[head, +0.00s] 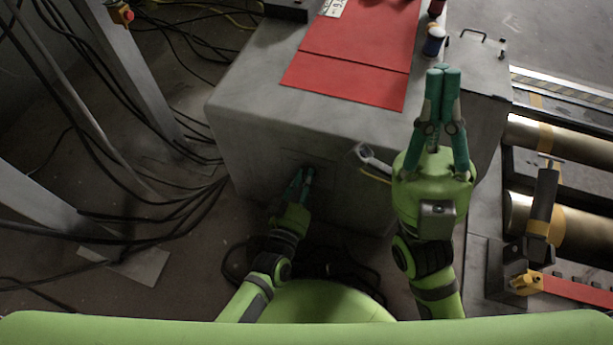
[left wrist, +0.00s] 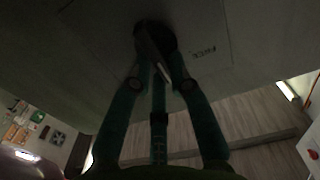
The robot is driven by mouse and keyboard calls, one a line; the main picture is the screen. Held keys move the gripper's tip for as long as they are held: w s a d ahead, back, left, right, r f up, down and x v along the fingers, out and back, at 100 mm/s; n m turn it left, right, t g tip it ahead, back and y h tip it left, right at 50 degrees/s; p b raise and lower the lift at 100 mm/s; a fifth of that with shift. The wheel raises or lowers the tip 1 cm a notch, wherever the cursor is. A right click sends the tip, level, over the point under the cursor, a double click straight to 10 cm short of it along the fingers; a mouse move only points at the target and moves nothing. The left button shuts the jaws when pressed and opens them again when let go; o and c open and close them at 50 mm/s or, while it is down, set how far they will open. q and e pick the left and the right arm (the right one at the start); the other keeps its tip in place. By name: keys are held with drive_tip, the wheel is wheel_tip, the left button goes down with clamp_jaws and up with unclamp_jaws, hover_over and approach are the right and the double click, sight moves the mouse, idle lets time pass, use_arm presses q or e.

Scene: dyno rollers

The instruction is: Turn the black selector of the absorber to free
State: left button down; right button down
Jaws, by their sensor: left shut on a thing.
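The absorber is a grey metal cabinet (head: 245,125) with a red top panel. Its black selector (left wrist: 152,32) sits on the side face towards me and shows in the left wrist view as a dark round knob with a paler bar. My left gripper (head: 307,174) is shut on the selector; its green fingers (left wrist: 158,75) reach it from below in the wrist view. In the head view the fingers mostly hide the selector. My right gripper (head: 442,73) is shut and empty, above the cabinet's right side.
A metal handle or wrench-like part (head: 372,160) sticks out of the cabinet face right of the selector. Black cables (head: 150,215) run over the floor at left. Steel rollers (head: 560,140) lie at right.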

use_arm(q)
drive_tip(key=n, duration=0.2)
drive_tip(key=n+p, duration=0.1)
drive_tip(key=n, duration=0.1)
drive_tip(key=shift+w+a+n, duration=0.1)
drive_tip(key=shift+a+n, duration=0.25)
drive_tip(key=shift+n, duration=0.05)
drive_tip(key=n, duration=0.4)
drive_tip(key=shift+w+a+f, duration=0.1)
drive_tip(key=shift+a, duration=0.15)
drive_tip(key=c, duration=1.1)
unclamp_jaws()
drive_tip(key=shift+c, duration=0.2)
wheel_tip(320, 180, up, 10)
drive_tip(key=shift+r, duration=0.1)
